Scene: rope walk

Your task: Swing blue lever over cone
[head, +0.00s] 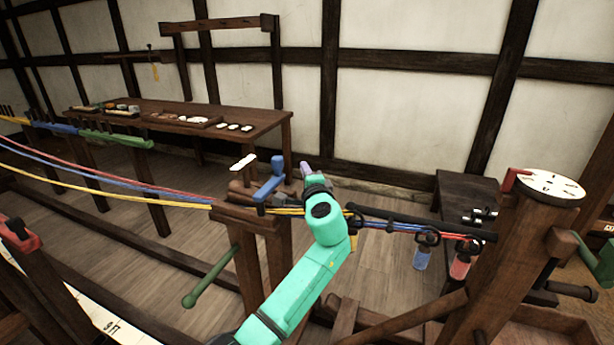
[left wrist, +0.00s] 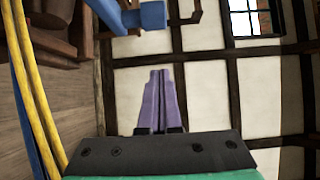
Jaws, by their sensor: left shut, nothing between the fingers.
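The blue lever (head: 268,188) stands on top of a wooden post (head: 247,220) in the middle of the head view, with a thicker upright knob at its upper end. A brown wooden piece beside it (head: 239,189), at the post's top left, may be the cone; the lever partly hides it. My left gripper (head: 306,168) is just right of the lever, its purple fingers pointing up and away. In the left wrist view the fingers (left wrist: 160,101) are shut and empty, and the blue lever (left wrist: 145,17) shows beyond them, upper left. My right gripper is not in view.
Yellow, blue and red strands (head: 110,190) run from the left to the post and on to the right. A green lever (head: 210,277) sticks out low on the post. A workbench (head: 240,120) stands behind. A post with a white dial (head: 548,186) stands at right.

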